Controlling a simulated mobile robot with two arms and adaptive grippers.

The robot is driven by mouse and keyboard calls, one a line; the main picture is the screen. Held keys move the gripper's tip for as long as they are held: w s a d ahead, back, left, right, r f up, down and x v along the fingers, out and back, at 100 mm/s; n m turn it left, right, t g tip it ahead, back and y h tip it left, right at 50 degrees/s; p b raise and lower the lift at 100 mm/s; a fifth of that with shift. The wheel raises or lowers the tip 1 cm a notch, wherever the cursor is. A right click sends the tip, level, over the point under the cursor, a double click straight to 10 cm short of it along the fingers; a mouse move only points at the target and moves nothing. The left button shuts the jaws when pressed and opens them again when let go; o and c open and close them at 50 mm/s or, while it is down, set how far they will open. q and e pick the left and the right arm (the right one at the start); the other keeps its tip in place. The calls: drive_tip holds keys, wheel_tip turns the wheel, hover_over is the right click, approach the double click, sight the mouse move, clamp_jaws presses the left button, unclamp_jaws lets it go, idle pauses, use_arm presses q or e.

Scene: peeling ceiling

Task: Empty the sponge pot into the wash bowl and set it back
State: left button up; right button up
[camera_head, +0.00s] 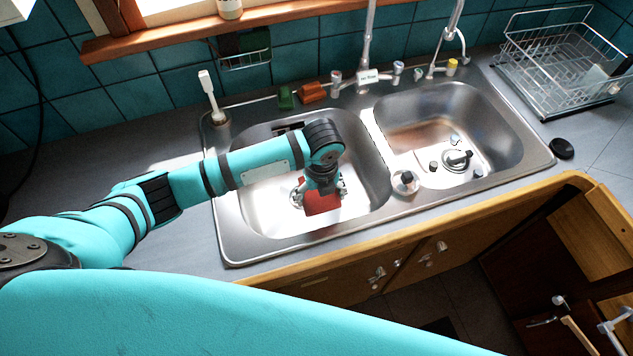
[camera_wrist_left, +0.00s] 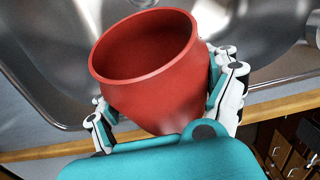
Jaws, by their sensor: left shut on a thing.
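The red pot (camera_head: 322,203) is in my left gripper (camera_head: 321,187), over the left sink basin (camera_head: 262,216). In the left wrist view the pot (camera_wrist_left: 165,100) is tilted, with its round mouth toward the upper left. The fingers of my left gripper (camera_wrist_left: 165,92) close on the pot from both sides. The visible inside of the pot is plain red, and no sponge shows in it; its deepest part is hidden. I cannot make out a separate wash bowl apart from the sink basins. My right gripper is not in view.
The right basin (camera_head: 410,150) holds a drain fitting and small loose parts. A green block (camera_head: 286,97) and an orange-brown block (camera_head: 312,92) sit on the sink's back edge near the taps. A wire dish rack (camera_head: 545,60) stands at the right. The counter at left is clear.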

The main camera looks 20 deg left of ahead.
use_arm(q)
drive_tip(key=shift+t, duration=0.3)
drive_tip(key=shift+w+f, duration=0.1)
drive_tip(key=shift+w, duration=0.1)
drive_tip(key=t+y, duration=0.2)
drive_tip(key=shift+s+t, duration=0.2)
drive_tip(key=shift+t, duration=0.1)
drive_tip(key=shift+r+t+y, duration=0.3)
drive_tip(key=shift+t+y, duration=0.3)
drive_tip(key=shift+t, duration=0.1)
drive_tip(key=shift+w, duration=0.1)
drive_tip(key=shift+f, duration=0.1)
